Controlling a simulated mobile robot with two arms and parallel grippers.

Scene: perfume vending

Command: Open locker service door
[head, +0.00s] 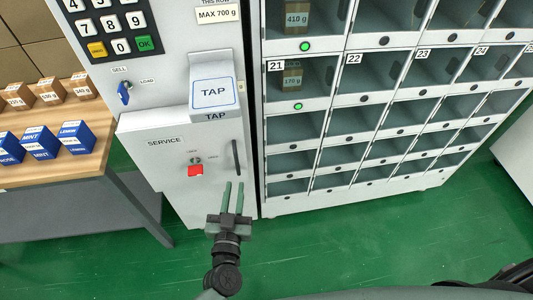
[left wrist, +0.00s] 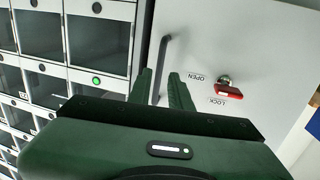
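The service door (head: 165,165) is a light grey panel marked SERVICE, low on the grey machine, and looks closed. Its dark upright bar handle (head: 236,157) is at the right edge. A lock with a red key tag (head: 195,170) is left of the handle. The tag also shows in the left wrist view (left wrist: 228,91), near the OPEN and LOCK labels. My left gripper (head: 234,186) is open just below the handle in the head view. In the left wrist view the handle (left wrist: 161,62) appears between the two open fingers; contact cannot be told. My right gripper is not in view.
The locker grid (head: 390,110) stands right of the machine, with boxes in two cells. A blue key (head: 125,92) and a TAP pad (head: 214,93) are above the door. A wooden table (head: 85,170) with small boxes stands left. Green floor is clear in front.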

